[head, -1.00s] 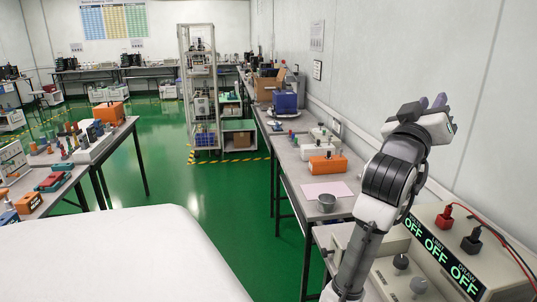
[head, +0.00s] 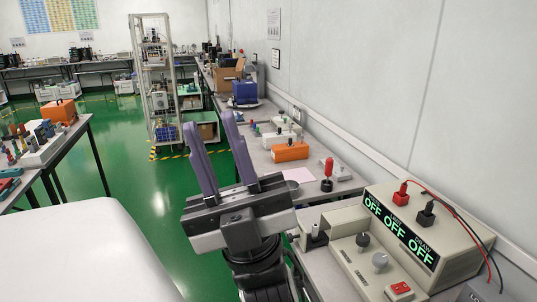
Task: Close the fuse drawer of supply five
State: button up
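A beige bench supply (head: 415,230) stands at the right end of the side bench. Its sloped panel shows three green OFF displays, with knobs and a red rocker switch (head: 400,288) below. A small grey part with a dark top (head: 315,236) shows at the supply's left end. I cannot tell whether it is the fuse drawer, and no number five is readable. My gripper (head: 208,120) is raised in front of the bench, left of the supply. Its two purple fingers point up, apart and empty. The gripper and arm hide part of the bench.
Orange (head: 290,151) and white boxes, a pink sheet (head: 298,175) and an upright red-handled item (head: 328,168) are farther along the bench. Red and black leads (head: 462,215) run from the supply's top. A white surface (head: 80,260) fills the lower left. Green floor is open between tables.

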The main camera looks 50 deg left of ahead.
aim_at(305, 241)
jog(key=u, duration=1.15)
jog(key=j+z, duration=0.1)
jog(key=j, duration=0.3)
jog(key=i, duration=0.05)
